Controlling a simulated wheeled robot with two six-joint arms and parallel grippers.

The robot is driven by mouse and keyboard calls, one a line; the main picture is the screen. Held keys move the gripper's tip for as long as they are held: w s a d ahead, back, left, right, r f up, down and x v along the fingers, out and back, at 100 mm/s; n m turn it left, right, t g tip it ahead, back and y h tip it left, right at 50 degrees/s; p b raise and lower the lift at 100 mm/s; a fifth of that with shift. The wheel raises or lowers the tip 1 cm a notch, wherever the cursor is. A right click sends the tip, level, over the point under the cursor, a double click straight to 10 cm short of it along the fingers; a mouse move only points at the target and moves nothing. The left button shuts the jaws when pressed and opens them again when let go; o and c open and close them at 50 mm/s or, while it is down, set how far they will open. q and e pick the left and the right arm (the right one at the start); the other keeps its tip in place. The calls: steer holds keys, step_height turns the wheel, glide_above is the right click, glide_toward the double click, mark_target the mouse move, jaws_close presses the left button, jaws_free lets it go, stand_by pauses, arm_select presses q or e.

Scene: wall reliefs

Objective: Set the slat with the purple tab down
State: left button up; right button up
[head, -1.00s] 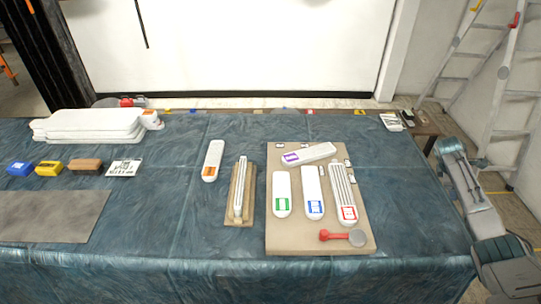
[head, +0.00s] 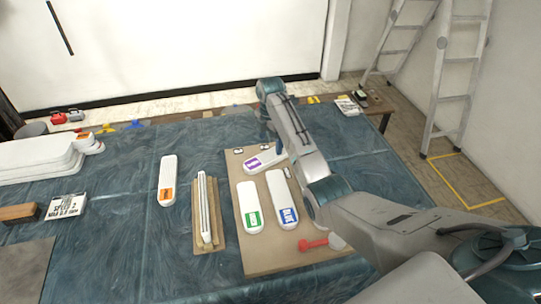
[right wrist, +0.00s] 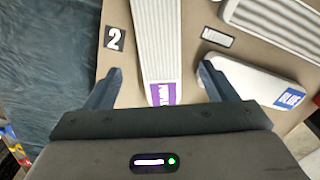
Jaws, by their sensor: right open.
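The white slat with the purple tab (head: 262,159) lies slanted at the back of the tan board (head: 236,213). My right gripper (head: 273,137) is above its right part, which my arm partly hides. In the right wrist view the ribbed slat (right wrist: 155,40) runs between the two open fingers (right wrist: 158,88), its purple tab (right wrist: 163,94) toward me. Gaps show on both sides, so the fingers do not grip it. My left gripper is not in view.
On the board lie a green-tab slat (head: 249,206), a blue-tab slat (head: 282,199) and a red tool (head: 314,243). An orange-tab slat (head: 167,180) and a narrow slat on a wooden base (head: 206,212) are to the left. My arm covers the board's right side.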

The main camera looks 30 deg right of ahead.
mark_target(271, 155)
steer(key=shift+w+f, duration=0.1)
steer(key=shift+f, duration=0.25)
step_height(271, 155, down, 5)
steer(key=shift+d+p, duration=0.1)
steer(key=shift+p, duration=0.85)
steer(key=shift+f, duration=0.2)
steer(key=c, duration=1.1)
steer(key=shift+r, duration=0.15)
steer(key=shift+c, duration=0.2)
